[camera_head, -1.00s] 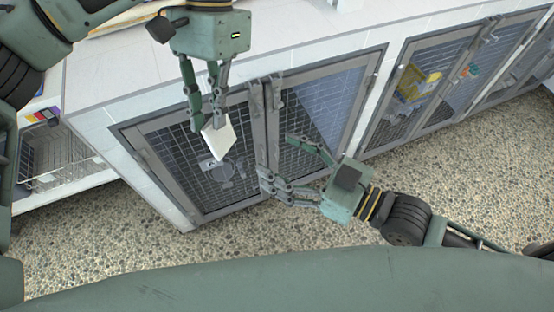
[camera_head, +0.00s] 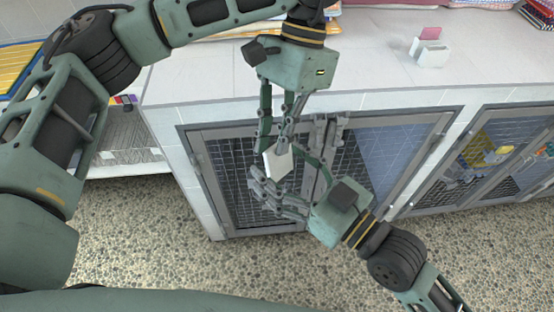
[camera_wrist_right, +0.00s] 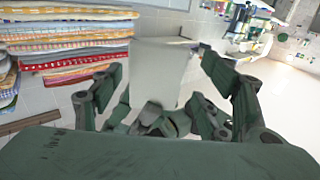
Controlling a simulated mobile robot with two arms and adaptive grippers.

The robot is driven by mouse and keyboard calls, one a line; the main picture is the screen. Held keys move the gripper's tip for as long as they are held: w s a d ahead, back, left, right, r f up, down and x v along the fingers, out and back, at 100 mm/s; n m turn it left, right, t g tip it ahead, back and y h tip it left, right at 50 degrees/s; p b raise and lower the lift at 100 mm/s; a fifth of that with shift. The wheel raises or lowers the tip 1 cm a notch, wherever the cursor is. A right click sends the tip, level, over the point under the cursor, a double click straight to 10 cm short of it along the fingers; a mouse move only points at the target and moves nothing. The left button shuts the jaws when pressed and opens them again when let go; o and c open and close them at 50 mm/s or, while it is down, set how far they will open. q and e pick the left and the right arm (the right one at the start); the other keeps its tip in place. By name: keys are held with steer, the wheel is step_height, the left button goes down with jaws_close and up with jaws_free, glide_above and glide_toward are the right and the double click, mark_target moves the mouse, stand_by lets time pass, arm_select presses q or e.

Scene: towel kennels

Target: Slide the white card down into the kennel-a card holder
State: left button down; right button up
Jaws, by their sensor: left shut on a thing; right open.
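The white card (camera_head: 278,163) is held in my left gripper (camera_head: 273,147) in front of the left kennel door (camera_head: 235,165). My left gripper is shut on the card's upper part. My right gripper (camera_head: 279,174) is open, with its fingers around the card's lower part; contact cannot be told. In the right wrist view the card (camera_wrist_right: 165,72) stands between the spread fingers of my right gripper (camera_wrist_right: 160,68), with my left gripper's fingers (camera_wrist_right: 152,120) close by. I cannot make out the kennel-a card holder; the hands cover part of the door.
A white counter (camera_head: 385,80) runs above the mesh kennel doors. A small white stand with a pink card (camera_head: 430,45) is on it. Folded towels (camera_wrist_right: 70,40) are stacked at left in the wrist view. The pebbled floor (camera_head: 130,240) is clear.

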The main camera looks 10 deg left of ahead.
steer(key=shift+x, duration=0.85)
steer(key=c, duration=1.1)
arm_select(q)
steer(key=c, duration=1.8)
jaws_free()
arm_select(e)
steer(key=shift+c, duration=0.7)
arm_select(q)
steer(key=shift+o, duration=0.2)
